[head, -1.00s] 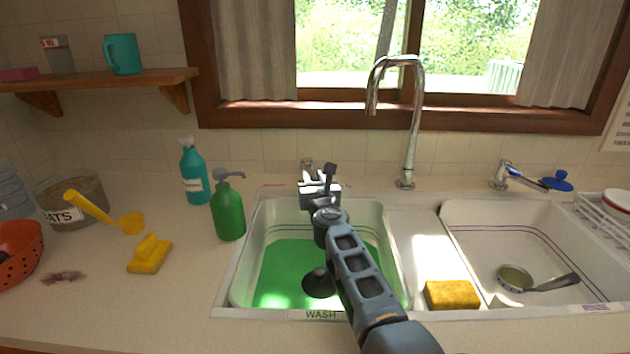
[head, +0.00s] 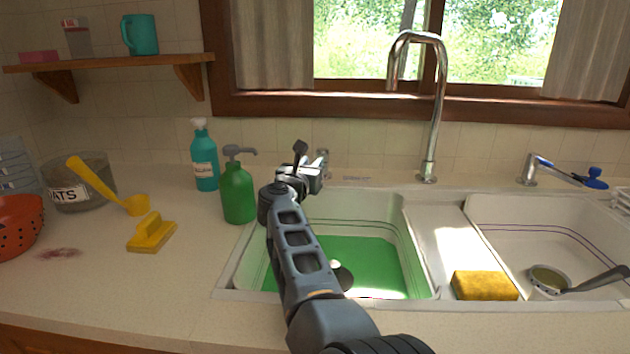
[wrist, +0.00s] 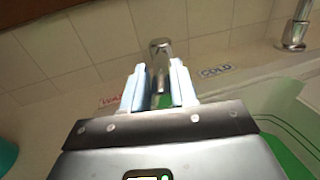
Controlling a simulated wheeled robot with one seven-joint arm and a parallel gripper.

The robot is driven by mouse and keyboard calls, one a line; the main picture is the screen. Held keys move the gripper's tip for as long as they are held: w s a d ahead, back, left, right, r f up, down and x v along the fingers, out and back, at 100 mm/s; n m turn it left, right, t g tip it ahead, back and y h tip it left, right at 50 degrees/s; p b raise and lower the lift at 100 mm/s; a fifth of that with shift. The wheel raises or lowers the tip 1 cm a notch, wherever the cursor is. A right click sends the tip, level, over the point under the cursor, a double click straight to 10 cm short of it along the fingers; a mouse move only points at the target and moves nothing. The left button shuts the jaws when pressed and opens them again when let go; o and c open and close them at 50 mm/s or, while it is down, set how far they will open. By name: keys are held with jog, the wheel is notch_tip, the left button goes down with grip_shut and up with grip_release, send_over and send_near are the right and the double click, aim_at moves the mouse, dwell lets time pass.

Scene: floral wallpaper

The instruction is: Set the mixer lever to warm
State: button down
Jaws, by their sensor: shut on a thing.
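The chrome mixer lever (head: 322,157) stands at the back edge of the left sink basin (head: 245,262). In the wrist view the lever (wrist: 160,48) shows just beyond and between my fingertips. My gripper (head: 315,172) is shut on its handle; in the wrist view the fingers (wrist: 158,88) flank it and hide most of the grip. A red-lettered label (wrist: 113,102), only partly readable, lies left of the fingers. A blue COLD label (wrist: 215,72) lies to the right; it also shows in the head view (head: 356,178).
A green pump bottle (head: 238,195) stands close left of my gripper, with a teal bottle (head: 204,160) behind it. The tall faucet (head: 432,130) rises to the right. A yellow sponge (head: 484,286) lies on the divider. The left basin holds green liquid.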

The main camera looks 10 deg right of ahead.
jog(key=shift+w+a+m+g+h+b, duration=0.25)
jog(key=shift+m+h+b, duration=0.2)
jog(key=shift+b, duration=0.5)
jog(key=c, duration=1)
grip_release()
jog(key=shift+o, duration=0.2)
jog(key=shift+s+a, duration=0.1)
jog(key=shift+a, duration=0.05)
jog(key=p+v, duration=0.1)
jog(key=v, duration=0.6)
jog(key=shift+s, duration=0.25)
jog(key=shift+a, duration=0.2)
